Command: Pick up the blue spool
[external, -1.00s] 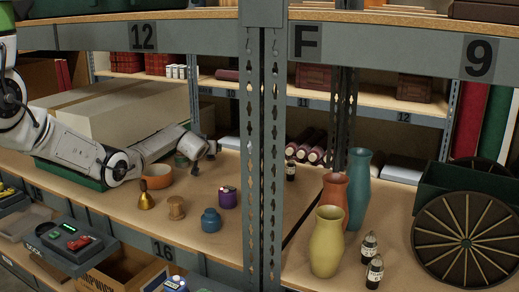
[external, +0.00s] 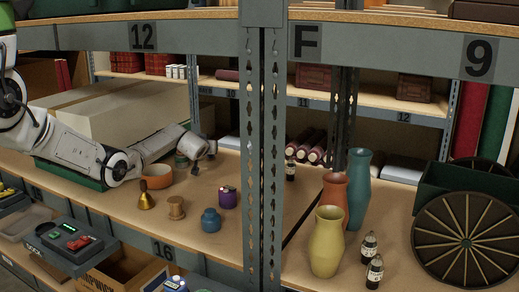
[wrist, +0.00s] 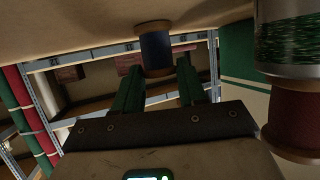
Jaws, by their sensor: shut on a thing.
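The blue spool (wrist: 155,46) has a dark blue middle and pale wooden end discs. In the wrist view it stands between the tips of the two green fingers of my gripper (wrist: 157,68), which is shut on it near one end disc. The other disc is close to the tan surface at the top of that view; I cannot tell whether they touch. In the external view my gripper (external: 207,150) is low over the shelf at the back left, and the spool cannot be made out there.
A green-and-silver cylinder (wrist: 290,38) is close at right in the wrist view. A steel post (external: 263,150) stands right of them.

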